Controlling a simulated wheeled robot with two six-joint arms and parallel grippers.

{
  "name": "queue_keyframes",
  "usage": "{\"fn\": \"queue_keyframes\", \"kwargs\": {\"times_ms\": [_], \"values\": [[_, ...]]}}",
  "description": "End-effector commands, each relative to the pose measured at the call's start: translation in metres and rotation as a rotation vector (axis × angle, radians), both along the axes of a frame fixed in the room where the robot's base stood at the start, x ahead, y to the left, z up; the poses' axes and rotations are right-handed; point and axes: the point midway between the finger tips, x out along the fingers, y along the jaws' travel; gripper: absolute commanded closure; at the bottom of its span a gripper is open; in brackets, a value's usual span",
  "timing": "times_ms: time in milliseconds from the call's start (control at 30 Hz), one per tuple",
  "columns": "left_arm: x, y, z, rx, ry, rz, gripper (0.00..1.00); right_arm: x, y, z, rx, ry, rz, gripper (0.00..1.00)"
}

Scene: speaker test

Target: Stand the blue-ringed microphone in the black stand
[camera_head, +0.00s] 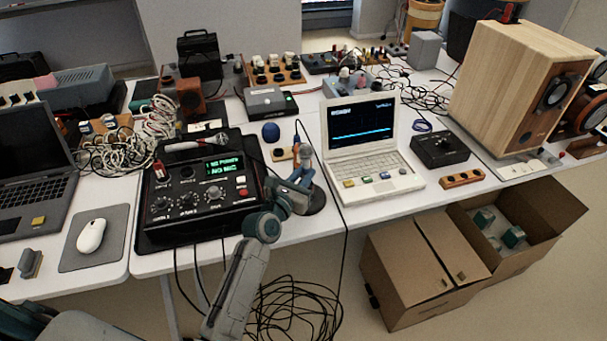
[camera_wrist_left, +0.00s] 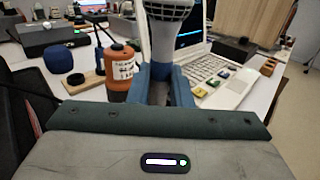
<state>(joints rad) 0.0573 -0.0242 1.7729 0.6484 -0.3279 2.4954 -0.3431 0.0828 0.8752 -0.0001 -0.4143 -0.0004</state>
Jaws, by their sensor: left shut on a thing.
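The microphone (camera_head: 306,153) is held upright, grille up, in my left gripper (camera_head: 298,184), whose blue fingers are shut on its body. In the left wrist view the microphone (camera_wrist_left: 165,35) rises between the fingers (camera_wrist_left: 164,88), with its mesh grille cut off by the top edge. My right gripper is not in view.
An orange bottle (camera_wrist_left: 117,70) stands close left of the microphone. A white laptop (camera_head: 372,170) stands at right. Cables (camera_head: 295,310) hang below the table; cardboard boxes (camera_head: 415,270) stand on the floor.

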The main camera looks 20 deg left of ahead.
Motion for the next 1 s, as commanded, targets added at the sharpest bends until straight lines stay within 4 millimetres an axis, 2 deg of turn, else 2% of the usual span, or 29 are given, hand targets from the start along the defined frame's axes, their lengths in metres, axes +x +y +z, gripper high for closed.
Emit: {"fn": "queue_keyframes", "kwargs": {"times_ms": [167,200,300,333,667,800,1000], "values": [[0.0,0.0,0.001,0.001,-0.001,0.0,1.0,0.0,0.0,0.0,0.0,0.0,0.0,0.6],[0.0,0.0,0.001,0.001,-0.001,0.0,0.8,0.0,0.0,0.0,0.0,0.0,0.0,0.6],[0.0,0.0,0.001,0.001,-0.001,0.0,0.6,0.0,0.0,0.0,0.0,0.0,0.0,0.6],[0.0,0.0,0.001,0.001,-0.001,0.0,0.56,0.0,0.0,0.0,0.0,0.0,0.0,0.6],[0.0,0.0,0.0,0.001,0.0,0.0,0.56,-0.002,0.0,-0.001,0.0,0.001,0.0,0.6],[0.0,0.0,0.0,0.001,0.0,0.0,0.56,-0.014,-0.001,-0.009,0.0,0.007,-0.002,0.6],[-0.045,0.009,-0.001,0.004,0.002,0.0,0.56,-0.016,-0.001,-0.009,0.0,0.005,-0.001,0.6]]}}
